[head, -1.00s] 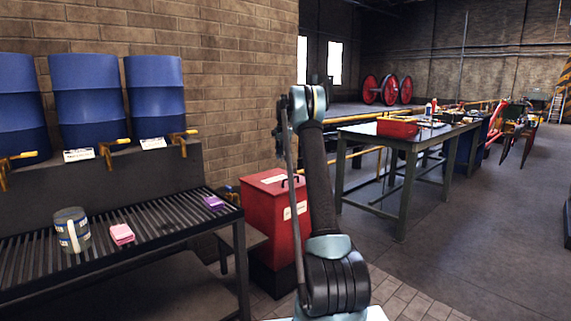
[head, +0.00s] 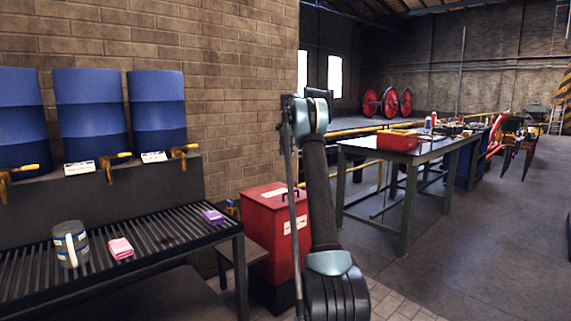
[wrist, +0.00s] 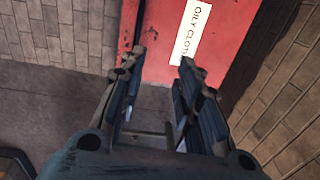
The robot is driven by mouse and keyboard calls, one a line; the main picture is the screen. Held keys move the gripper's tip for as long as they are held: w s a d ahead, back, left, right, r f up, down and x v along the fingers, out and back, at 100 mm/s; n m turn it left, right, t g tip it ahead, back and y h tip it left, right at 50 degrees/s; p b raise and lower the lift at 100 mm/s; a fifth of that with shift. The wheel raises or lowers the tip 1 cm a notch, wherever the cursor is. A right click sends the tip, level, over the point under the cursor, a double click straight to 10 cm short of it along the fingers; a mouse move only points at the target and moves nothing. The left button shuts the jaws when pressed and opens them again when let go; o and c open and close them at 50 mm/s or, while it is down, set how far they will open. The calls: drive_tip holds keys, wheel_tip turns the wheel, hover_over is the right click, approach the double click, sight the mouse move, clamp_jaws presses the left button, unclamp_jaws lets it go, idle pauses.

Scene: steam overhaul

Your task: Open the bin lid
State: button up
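The bin (head: 272,238) is a red box right of the slatted bench in the head view, partly hidden behind my arm. Its lid (head: 272,194) is shut and carries a dark handle. In the head view my gripper's fingers are hidden by the arm. The lid handle is not visible in the wrist view.
A metal table (head: 408,155) with a red tray stands to the right. Open floor (head: 480,240) lies at the right.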

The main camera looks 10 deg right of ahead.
drive_tip(key=shift+r, duration=0.95)
